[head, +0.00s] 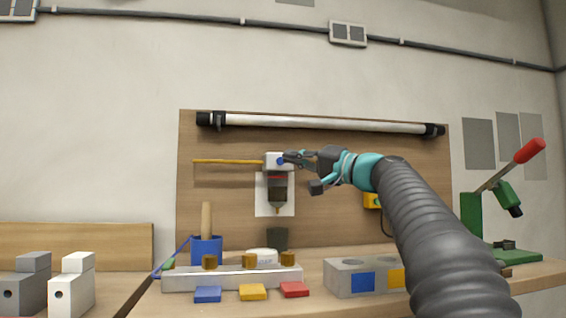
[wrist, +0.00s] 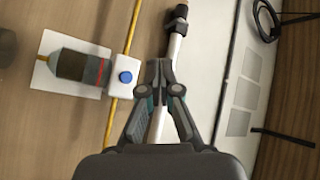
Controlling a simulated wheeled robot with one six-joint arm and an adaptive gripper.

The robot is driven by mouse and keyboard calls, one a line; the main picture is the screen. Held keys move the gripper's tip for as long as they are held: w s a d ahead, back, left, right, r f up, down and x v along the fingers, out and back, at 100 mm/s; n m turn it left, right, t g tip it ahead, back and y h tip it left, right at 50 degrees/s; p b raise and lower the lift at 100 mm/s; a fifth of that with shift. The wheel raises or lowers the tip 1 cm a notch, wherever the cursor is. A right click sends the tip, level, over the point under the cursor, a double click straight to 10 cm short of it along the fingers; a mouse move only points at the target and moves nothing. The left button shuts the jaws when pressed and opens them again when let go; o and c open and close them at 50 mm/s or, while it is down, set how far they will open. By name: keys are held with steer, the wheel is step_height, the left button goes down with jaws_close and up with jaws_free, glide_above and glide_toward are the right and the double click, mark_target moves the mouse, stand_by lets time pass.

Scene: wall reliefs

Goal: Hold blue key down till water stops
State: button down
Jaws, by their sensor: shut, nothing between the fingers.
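A flat blue key (head: 208,294) sits in front of a pale bar (head: 232,279) on the bench, left of a yellow key and a red key. My gripper (head: 286,159) is far above it at the wall board, shut and empty. Its tips are near a round blue button on a white block (head: 270,159), which also shows in the wrist view (wrist: 125,77). There the shut fingertips (wrist: 160,64) appear to the side of the button; I cannot tell whether they touch anything. A dark bottle with a yellow tip hangs below the block (wrist: 75,67). I see no running water.
The yellow key (head: 252,292) and red key (head: 294,289) lie close beside the blue one. Brass pieces stand behind them. A blue cup (head: 206,250) with a wooden handle, a grey block with coloured squares (head: 366,278) and a green lever press (head: 472,215) stand around.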

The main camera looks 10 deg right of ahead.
mark_target(281, 161)
steer(key=w+p, duration=0.5)
steer(key=w, duration=0.3)
steer(key=shift+w+p, duration=0.4)
steer(key=shift+w, duration=0.15)
stand_by(1.2)
steer(key=shift+w, duration=0.3)
